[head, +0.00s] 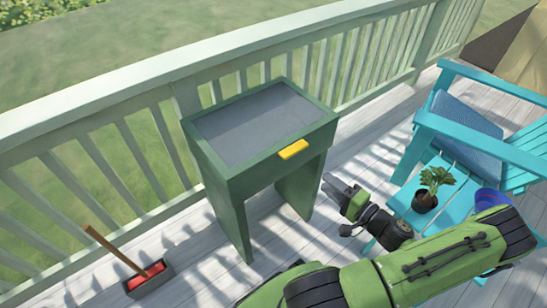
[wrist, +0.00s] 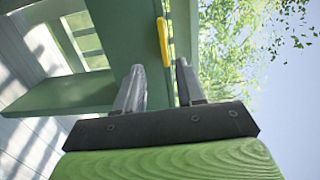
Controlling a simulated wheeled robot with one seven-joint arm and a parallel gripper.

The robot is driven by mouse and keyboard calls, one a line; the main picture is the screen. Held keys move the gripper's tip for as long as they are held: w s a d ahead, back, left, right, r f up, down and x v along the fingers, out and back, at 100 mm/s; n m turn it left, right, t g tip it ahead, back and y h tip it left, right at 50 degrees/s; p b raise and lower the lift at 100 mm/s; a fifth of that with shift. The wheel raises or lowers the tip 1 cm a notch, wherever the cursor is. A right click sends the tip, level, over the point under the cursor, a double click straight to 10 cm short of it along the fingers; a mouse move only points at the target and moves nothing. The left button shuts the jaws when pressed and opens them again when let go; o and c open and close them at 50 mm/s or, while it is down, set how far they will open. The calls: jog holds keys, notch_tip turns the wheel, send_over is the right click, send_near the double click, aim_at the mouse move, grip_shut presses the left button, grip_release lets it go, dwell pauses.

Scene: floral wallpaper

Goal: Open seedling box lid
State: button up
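The seedling box (head: 228,185) is a dark green box on legs beside the railing. Its lid (head: 255,122), a grey panel in a green frame, lies flat and closed on top. A yellow handle (head: 293,149) sits on the front edge of the lid. In the wrist view the handle (wrist: 163,42) stands ahead of the fingers, between their lines, with the green box (wrist: 130,50) behind it. My gripper (head: 336,203) is to the right of and below the handle in the head view, apart from it. Its two fingers (wrist: 157,82) are spread and empty.
A turquoise chair (head: 470,165) with a blue cushion (head: 465,130) stands at the right, holding a potted plant (head: 425,200) and a blue pot (head: 490,199) close to my arm. A long-handled tool in a dark tray (head: 150,280) lies at lower left. A railing (head: 150,75) runs behind.

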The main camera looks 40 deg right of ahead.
aim_at(297, 152)
jog(key=shift+m+t+h, duration=0.3)
jog(key=shift+m+h, duration=0.2)
jog(key=shift+h, duration=0.1)
jog(key=w+b, duration=0.1)
jog(key=w, duration=0.4)
jog(key=w+b, duration=0.1)
jog(key=w, duration=0.4)
jog(key=w+b, duration=0.1)
jog(key=w, duration=0.4)
jog(key=shift+w+d+f, duration=0.1)
jog(key=shift+d+f, duration=0.05)
jog(key=shift+d, duration=0.1)
grip_shut()
